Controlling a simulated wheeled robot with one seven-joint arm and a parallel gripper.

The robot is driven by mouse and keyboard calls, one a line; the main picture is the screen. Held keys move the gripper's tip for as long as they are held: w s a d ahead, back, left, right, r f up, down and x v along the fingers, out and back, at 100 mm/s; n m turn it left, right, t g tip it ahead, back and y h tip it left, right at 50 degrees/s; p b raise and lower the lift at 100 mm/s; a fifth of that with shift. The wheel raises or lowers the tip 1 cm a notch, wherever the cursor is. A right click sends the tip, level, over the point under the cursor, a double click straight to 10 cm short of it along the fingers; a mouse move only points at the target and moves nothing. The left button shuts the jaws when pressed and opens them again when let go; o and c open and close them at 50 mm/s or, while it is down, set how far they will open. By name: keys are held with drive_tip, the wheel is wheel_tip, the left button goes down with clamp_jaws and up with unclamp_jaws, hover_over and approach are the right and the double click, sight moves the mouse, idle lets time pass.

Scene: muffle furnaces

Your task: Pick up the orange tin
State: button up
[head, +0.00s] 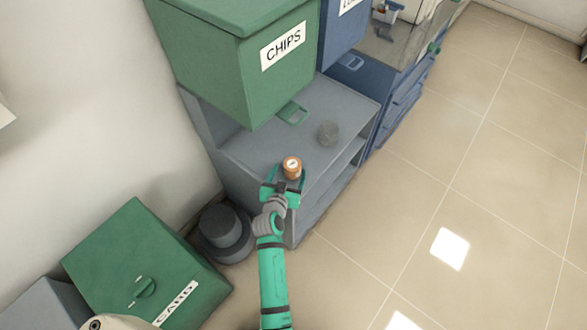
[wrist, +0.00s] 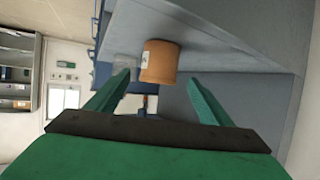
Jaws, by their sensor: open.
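The orange tin (head: 292,165) is a small upright cylinder with a pale label on its lid. It stands near the front of the grey shelf top (head: 255,152). My gripper (head: 289,178) is at the near side of the tin, with its fingers pointing toward it. In the wrist view the tin (wrist: 160,62) shows between and just beyond the two green fingertips (wrist: 158,80), with a small label on its side. The fingers are spread wide and hold nothing. I cannot tell whether a finger touches the tin.
A grey round lump (head: 328,132) lies behind the tin on the shelf top. A green bin labelled CHIPS (head: 245,75) overhangs the back. A green CARD box (head: 145,265) and a dark round object (head: 226,232) stand at lower left. The tiled floor (head: 470,170) at right is clear.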

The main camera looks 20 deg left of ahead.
sight(292, 167)
drive_tip(key=shift+x, duration=2.55)
drive_tip(key=shift+s+d, duration=0.1)
drive_tip(key=c, duration=1.2)
